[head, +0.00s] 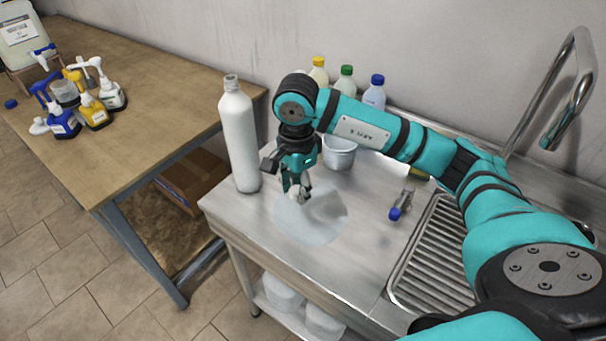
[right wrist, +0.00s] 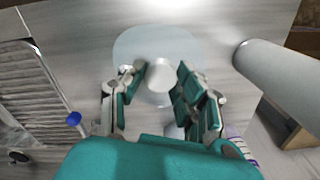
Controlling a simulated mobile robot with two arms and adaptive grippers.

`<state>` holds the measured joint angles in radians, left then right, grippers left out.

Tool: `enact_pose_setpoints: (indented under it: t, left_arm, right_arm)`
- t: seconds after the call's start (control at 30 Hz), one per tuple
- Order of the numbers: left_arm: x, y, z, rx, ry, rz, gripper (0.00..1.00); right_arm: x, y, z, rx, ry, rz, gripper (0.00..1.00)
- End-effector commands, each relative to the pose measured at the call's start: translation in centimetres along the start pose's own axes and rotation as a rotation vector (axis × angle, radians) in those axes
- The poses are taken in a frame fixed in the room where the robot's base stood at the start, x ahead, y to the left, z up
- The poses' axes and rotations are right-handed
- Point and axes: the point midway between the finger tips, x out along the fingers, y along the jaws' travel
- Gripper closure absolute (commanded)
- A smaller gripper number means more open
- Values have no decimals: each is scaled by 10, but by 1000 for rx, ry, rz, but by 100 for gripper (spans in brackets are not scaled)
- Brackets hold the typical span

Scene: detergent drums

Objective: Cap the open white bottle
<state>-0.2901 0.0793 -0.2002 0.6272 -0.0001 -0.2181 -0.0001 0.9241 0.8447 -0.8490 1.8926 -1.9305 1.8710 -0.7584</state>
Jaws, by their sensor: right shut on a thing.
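The tall white bottle (head: 238,142) stands upright near the left end of the steel counter, its narrow neck uncapped at the top. It also shows in the right wrist view (right wrist: 285,78), to the right of my fingers. My right gripper (head: 297,191) is low over the counter, just right of the bottle's base, pointing down. It is shut on a small white cap (right wrist: 159,74), which shows between the fingers in the right wrist view. The fingers partly hide the cap in the head view. My left gripper is not in view.
A pale round patch (head: 312,226) lies under the gripper. A blue-ended item (head: 396,212) lies near the ribbed drainboard (head: 432,262). A wooden table (head: 120,135) holds several pump bottles.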

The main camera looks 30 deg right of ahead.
Motion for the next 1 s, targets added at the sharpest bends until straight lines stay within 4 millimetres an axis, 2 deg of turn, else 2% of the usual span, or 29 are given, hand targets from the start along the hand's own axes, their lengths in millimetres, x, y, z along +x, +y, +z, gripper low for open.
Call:
enact_pose_setpoints:
  t: [0.3,0.4,0.5,0.63,1.0]
  left_arm:
    - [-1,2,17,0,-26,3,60]
    - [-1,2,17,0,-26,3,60]
    - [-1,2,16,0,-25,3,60]
    - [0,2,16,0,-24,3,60]
    - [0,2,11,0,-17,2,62]
  right_arm:
    - [-4,62,49,-1033,-6,5,76]
    - [-4,79,58,-1281,-9,8,76]
    - [-4,90,63,-1444,-14,10,76]
    - [-4,97,66,-1541,-18,13,76]
    - [-4,97,66,-1550,-18,13,76]
